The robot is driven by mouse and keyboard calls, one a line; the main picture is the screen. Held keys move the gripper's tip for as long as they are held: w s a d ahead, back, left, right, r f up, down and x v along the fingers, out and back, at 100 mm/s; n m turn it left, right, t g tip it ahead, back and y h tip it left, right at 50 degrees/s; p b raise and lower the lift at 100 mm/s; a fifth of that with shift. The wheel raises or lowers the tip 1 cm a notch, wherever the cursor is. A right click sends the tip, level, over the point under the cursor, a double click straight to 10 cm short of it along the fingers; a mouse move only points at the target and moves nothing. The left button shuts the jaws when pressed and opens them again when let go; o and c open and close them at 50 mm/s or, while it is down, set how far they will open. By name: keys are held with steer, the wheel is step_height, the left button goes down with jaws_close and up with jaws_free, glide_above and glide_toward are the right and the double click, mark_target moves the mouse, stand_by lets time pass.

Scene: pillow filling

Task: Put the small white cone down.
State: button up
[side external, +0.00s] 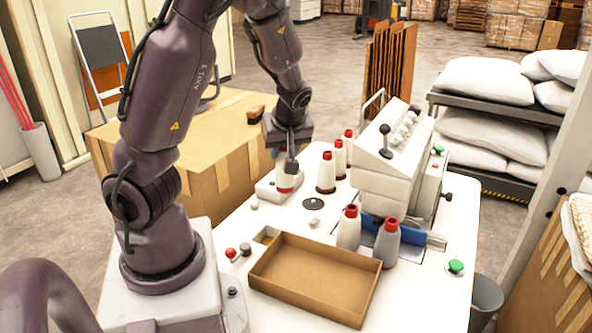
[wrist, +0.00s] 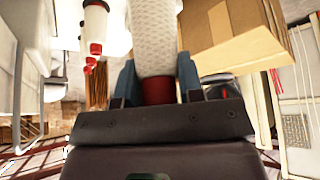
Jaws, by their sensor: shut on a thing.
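My gripper (side external: 287,165) points down over a pale, low block (side external: 276,191) at the table's back left. It is shut on a small white cone (side external: 284,178) with a red part. In the wrist view my gripper (wrist: 157,78) has its blue-grey fingers on either side of the red end of the white, textured cone (wrist: 154,35). The fingers hide part of the cone in the side view. I cannot tell whether the cone touches the block.
White cones with red tops (side external: 326,174) stand to the right of my gripper. A white cone (side external: 348,229) and a grey cone (side external: 387,243) stand behind an empty brown tray (side external: 314,280). A white machine (side external: 390,160) stands at right. A cardboard box (side external: 178,140) is behind left.

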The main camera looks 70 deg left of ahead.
steer(key=shift+w+d+f, duration=0.1)
steer(key=shift+w+d, duration=0.1)
steer(key=shift+d, duration=0.25)
steer(key=d+f+n+g+h, duration=0.1)
steer(key=d+f+n+g, duration=0.1)
steer(key=d+n, duration=0.45)
steer(key=d+f+n+g+h, duration=0.1)
steer(key=d+f+n+g, duration=0.15)
steer(key=d, duration=0.75)
step_height(320, 180, down, 8)
steer(key=shift+w+r+n, duration=0.15)
steer(key=shift+w+n, duration=0.15)
steer(key=shift+w, duration=0.1)
steer(key=shift+d, duration=0.1)
steer(key=o, duration=0.9)
